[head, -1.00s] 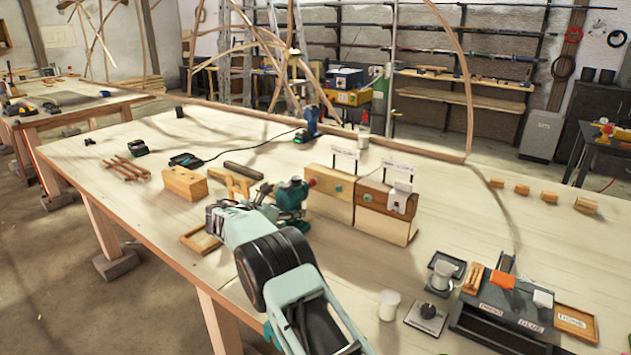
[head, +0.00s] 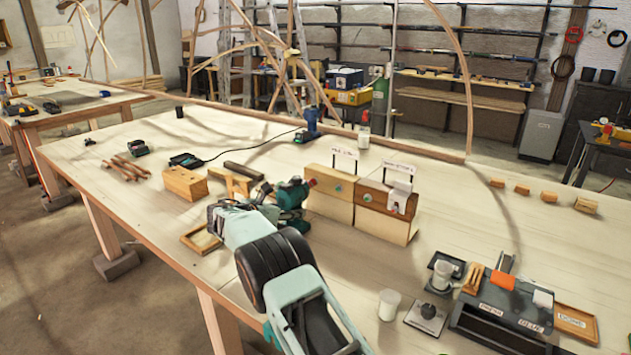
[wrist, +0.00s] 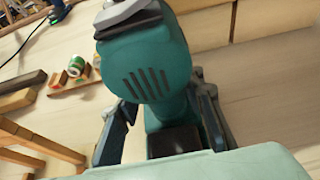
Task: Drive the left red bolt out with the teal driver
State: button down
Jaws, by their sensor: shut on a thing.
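The teal driver (head: 292,196) is held over the bench by my gripper (head: 264,200). In the wrist view the driver's teal body (wrist: 150,75) with dark vent slots fills the middle, and my gripper's fingers (wrist: 160,125) are shut on it from both sides. The driver points right, at the left end of the pale wooden block (head: 330,196). A small red piece (head: 311,183), seemingly the left red bolt, shows between the driver's nose and that block. I cannot tell whether the nose touches it.
A brown-topped block (head: 382,206) stands right of the pale one. A shallow wooden tray (head: 201,240) lies left of my gripper. A wooden block (head: 185,183) and a blue tool (head: 312,122) stand behind. A white cup (head: 389,304) and a dark labelled rack (head: 503,312) are at front right.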

aim_at(281, 201)
jog(key=shift+f, duration=0.1)
dwell(0.3)
jog(key=shift+s+a, duration=1)
jog(key=shift+s, duration=0.3)
jog(key=shift+r, duration=0.2)
jog(key=shift+w+r+p, duration=0.15)
jog(key=shift+r+p, duration=1.25)
jog(key=shift+r, duration=0.75)
